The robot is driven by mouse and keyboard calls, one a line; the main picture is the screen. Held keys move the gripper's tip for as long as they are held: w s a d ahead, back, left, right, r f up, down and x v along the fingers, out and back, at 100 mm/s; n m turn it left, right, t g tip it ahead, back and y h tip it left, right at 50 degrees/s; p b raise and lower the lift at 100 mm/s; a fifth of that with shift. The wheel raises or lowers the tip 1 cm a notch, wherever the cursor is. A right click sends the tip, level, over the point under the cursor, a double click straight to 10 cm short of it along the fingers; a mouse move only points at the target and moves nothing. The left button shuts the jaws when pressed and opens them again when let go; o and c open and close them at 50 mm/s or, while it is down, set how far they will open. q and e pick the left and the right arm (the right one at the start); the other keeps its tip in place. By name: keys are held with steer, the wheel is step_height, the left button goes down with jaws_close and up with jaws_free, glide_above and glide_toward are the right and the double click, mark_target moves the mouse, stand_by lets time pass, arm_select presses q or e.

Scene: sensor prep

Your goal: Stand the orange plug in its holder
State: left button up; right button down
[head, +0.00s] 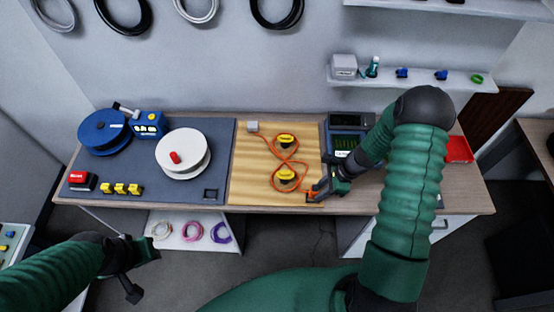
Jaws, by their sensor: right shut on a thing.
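The orange plug (311,196) is at the front right corner of the yellow wooden board, at the end of an orange cable (304,165). My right gripper (316,192) is shut on the plug, and its fingers hide part of it. A small dark square piece (314,204) lies just below the plug at the board's front edge; it may be the holder. I cannot tell whether the plug touches it or is upright. My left gripper (145,273) is open and empty, in front of the table and well below its top.
The grey mat (150,192) holds blue and white reels, a blue meter and yellow blocks. A dark device (347,140) stands behind my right gripper, with a red tray (458,150) farther right.

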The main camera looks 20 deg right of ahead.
steer(key=shift+f+b, duration=0.3)
steer(key=shift+f, duration=0.2)
steer(key=c, duration=1.1)
jaws_free()
steer(key=shift+o, duration=0.2)
steer(key=shift+r, duration=0.15)
step_height(320, 180, up, 8)
steer(key=p, duration=0.6)
steer(key=shift+p, duration=0.4)
